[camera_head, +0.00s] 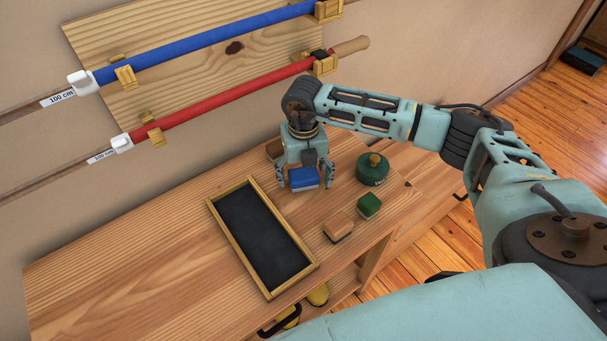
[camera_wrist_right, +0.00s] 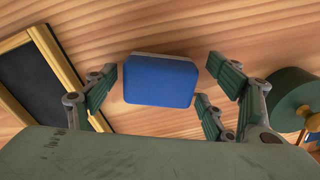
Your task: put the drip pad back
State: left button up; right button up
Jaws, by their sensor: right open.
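My right gripper (camera_head: 307,180) points down at the back of the wooden bench top. It is open, with its fingers to either side of a blue block (camera_head: 304,178). In the right wrist view the blue block (camera_wrist_right: 160,80) has a pale edge and lies between the fingers (camera_wrist_right: 168,95), with gaps on both sides. A shallow wood-framed tray (camera_head: 216,213) with a dark, flat inside lies left of the gripper; no object shows in it. I cannot tell which thing is the drip pad. My left gripper is out of view.
A green tin (camera_head: 372,172) with a wooden knob stands right of the gripper. A green block (camera_head: 369,206) and a tan block (camera_head: 338,227) lie nearer; a brown block (camera_head: 274,149) sits behind. Blue (camera_head: 205,40) and red (camera_head: 230,95) poles hang on the wall. The bench's left is clear.

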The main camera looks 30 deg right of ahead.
aim_at(304, 173)
notch_tip(304, 173, up, 12)
jog(key=b, duration=0.2)
dwell(0.5)
